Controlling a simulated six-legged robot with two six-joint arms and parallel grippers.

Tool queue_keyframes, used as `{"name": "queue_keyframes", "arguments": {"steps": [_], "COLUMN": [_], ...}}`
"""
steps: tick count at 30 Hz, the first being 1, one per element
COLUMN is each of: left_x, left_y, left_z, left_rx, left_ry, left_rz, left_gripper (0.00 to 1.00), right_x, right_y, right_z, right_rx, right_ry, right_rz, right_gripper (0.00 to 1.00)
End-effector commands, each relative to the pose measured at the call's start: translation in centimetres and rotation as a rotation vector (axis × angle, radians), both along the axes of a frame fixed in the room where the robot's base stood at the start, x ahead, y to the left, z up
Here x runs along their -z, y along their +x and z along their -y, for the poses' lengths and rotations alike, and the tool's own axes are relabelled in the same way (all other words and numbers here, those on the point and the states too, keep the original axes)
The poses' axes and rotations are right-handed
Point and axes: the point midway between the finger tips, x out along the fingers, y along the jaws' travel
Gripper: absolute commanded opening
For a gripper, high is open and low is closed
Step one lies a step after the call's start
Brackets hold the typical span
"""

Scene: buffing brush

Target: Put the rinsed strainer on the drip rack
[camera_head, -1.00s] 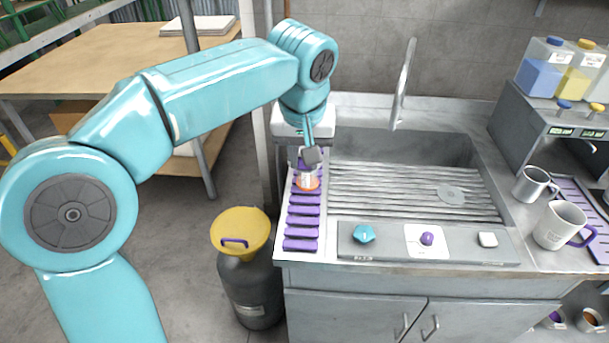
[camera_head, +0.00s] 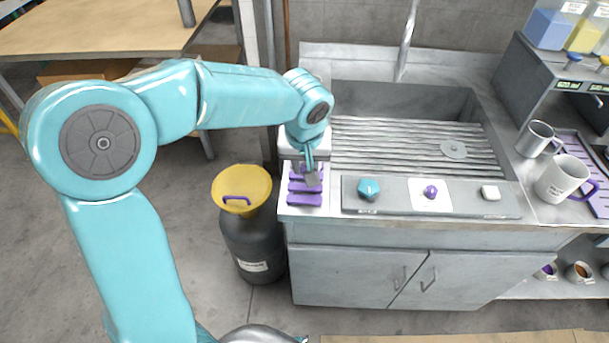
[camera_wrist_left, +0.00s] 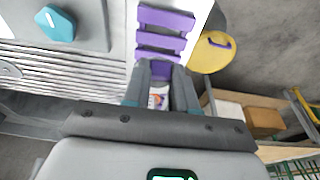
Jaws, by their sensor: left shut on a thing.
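In the left wrist view the gripper (camera_wrist_left: 163,76) is shut on a small white thing with orange and purple marks (camera_wrist_left: 158,98). Most of it is hidden by the fingers, so I cannot tell whether it is the strainer or whether it touches the rack. The rack's purple slats (camera_wrist_left: 165,20) lie just beyond the fingertips. A flat round grey disc (camera_head: 453,149) lies on the ribbed sink drainer. My right gripper is not in view.
A control panel (camera_head: 401,197) with knobs runs along the counter front. The tap (camera_head: 407,40) stands behind the sink. Two mugs (camera_head: 538,138) (camera_head: 562,178) stand at the right. A dark canister with a yellow funnel top (camera_head: 241,190) stands on the floor left of the counter.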

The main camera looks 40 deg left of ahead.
Motion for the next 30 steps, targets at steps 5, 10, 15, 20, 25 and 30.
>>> {"name": "queue_keyframes", "arguments": {"steps": [5, 10, 15, 20, 25, 30], "left_x": [2.7, 4.4, 4.4, 4.7, 4.7, 4.7], "left_y": [-0.1, -0.1, -0.1, -0.1, -0.1, -0.1], "left_z": [-0.1, -0.2, -0.2, -0.2, -0.2, -0.2], "left_rx": [0.0, 0.001, 0.0, 0.001, 0.001, 0.001], "left_ry": [0.001, -0.001, -0.001, -0.001, -0.001, -0.001], "left_rz": [-0.005, -0.002, 0.001, 0.0, 0.0, 0.0], "left_gripper": [0.0, 0.0, 0.0, 0.0, 0.52, 0.52], "right_x": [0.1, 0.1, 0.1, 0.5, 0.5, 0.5], "right_y": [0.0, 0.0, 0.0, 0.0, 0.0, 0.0], "right_z": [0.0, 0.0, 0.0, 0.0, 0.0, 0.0], "right_rx": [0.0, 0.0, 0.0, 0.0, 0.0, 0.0], "right_ry": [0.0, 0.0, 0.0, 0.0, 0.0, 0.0], "right_rz": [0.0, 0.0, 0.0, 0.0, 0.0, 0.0], "right_gripper": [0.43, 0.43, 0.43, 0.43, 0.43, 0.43]}}
